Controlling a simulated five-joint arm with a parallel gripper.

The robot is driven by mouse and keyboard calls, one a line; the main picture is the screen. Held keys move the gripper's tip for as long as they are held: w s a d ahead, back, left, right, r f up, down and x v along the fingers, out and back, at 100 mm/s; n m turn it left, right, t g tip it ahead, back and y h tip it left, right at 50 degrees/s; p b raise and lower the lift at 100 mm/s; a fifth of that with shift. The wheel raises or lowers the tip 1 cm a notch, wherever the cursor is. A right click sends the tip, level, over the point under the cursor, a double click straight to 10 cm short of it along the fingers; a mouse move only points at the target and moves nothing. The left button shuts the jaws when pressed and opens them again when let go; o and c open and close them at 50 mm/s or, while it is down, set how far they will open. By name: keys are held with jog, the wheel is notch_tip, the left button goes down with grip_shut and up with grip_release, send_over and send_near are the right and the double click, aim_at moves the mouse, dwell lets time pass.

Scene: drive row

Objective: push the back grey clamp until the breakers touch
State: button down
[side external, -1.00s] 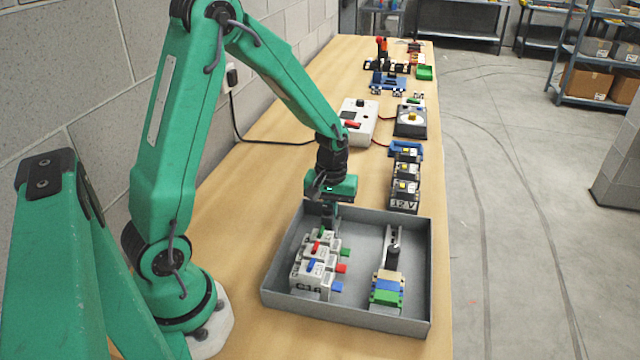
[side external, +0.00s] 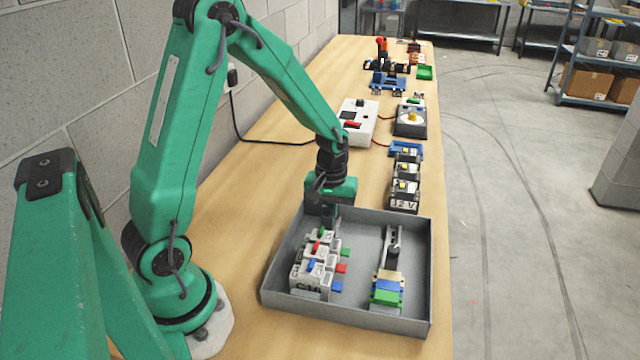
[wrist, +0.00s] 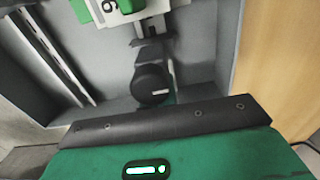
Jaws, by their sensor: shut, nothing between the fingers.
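A row of grey breakers (side external: 312,270) with blue, red and green levers stands on the left side of the grey tray (side external: 281,304). The nearest has the blue lever, the farthest the green one. My gripper (side external: 331,221) is shut and empty, pointing down behind the green-lever breaker at the tray's back. The back grey clamp is not clear in the side view, where my gripper hides that end of the row. In the wrist view, the green-lever breaker (wrist: 118,10) is at the top edge. A dark rounded part below it hides what lies behind; contact cannot be told.
The tray walls surround both rows. Beyond it stand black 12 V units (side external: 403,192) and a white box (side external: 358,122).

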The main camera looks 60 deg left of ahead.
aim_at(325, 230)
jog(key=shift+s+d, duration=2.2)
jog(key=shift+s, duration=0.05)
dwell(0.8)
jog(key=shift+w+a, duration=0.15)
jog(key=shift+w, duration=0.05)
jog(key=shift+w+a, duration=0.3)
dwell(0.4)
jog(key=shift+r, duration=0.1)
notch_tip(325, 230, up, 10)
dwell(1.1)
dwell(0.3)
